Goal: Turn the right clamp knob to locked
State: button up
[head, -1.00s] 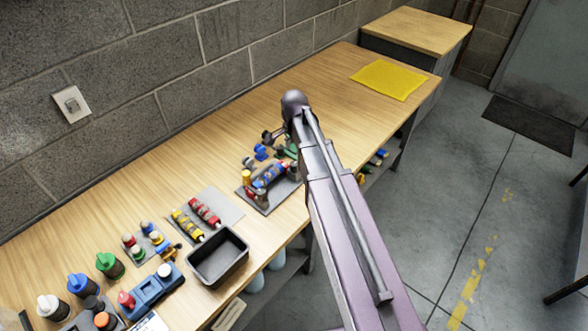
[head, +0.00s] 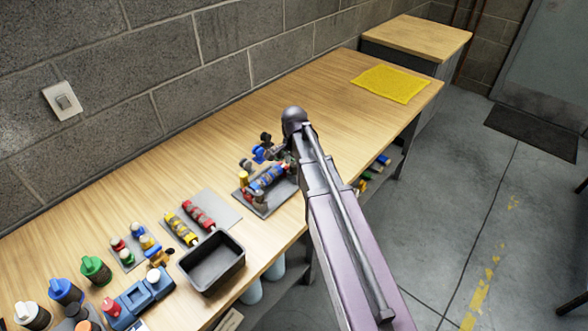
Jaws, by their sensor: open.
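The clamp fixture is a grey plate (head: 262,208) on the bench. It holds a blue cylinder with red and dark bands (head: 266,179). A yellow-topped post (head: 243,178) stands at its left end. A blue knob-like part (head: 258,155) shows behind it. The right end of the fixture is partly covered by my arm, so I cannot make out the right clamp knob or its setting. My gripper (head: 273,147) is dark, small and partly hidden by my wrist. It is open, above the back right of the fixture. Contact cannot be told.
Left of the fixture are a grey mat with yellow and red cylinders (head: 199,213), a black bin (head: 212,264), a blue block (head: 140,299) and several coloured-cap bottles (head: 95,269). A yellow cloth (head: 390,84) lies at the far right. The bench between is clear.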

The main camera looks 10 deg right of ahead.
jog(key=shift+a+f, duration=0.1)
dwell(0.3)
grip_shut()
jog(key=shift+n, duration=0.3)
jog(key=n, duration=1.7)
jog(key=shift+n, duration=0.3)
